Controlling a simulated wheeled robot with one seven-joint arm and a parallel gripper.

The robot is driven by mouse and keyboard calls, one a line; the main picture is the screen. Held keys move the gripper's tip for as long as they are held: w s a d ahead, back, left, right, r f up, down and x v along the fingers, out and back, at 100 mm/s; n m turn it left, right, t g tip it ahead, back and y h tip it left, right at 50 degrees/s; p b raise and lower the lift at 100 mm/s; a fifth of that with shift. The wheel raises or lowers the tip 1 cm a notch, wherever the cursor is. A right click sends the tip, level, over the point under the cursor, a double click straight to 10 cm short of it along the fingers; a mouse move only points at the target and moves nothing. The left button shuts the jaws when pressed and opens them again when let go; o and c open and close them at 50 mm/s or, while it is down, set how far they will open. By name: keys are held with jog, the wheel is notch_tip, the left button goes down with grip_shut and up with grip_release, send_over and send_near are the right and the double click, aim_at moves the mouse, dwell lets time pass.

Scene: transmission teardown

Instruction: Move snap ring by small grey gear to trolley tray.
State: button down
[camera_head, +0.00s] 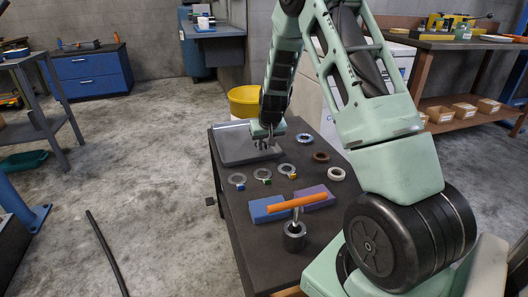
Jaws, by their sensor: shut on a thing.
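My gripper (262,146) points down over the right part of the grey trolley tray (234,150) at the far end of the dark trolley top. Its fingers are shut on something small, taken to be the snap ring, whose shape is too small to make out. Whether it touches the tray I cannot tell. I cannot pick out a small grey gear.
Nearer are a blue block (266,209), a purple block (318,198), an orange bar (297,202) and a black cylinder (294,237). A yellow bucket (244,101) stands behind.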

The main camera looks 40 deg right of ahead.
jog(key=shift+f, duration=1.2)
jog(key=shift+f+b, duration=0.15)
jog(key=shift+b, duration=0.15)
jog(key=c, duration=1.3)
grip_release()
jog(key=shift+o, duration=0.2)
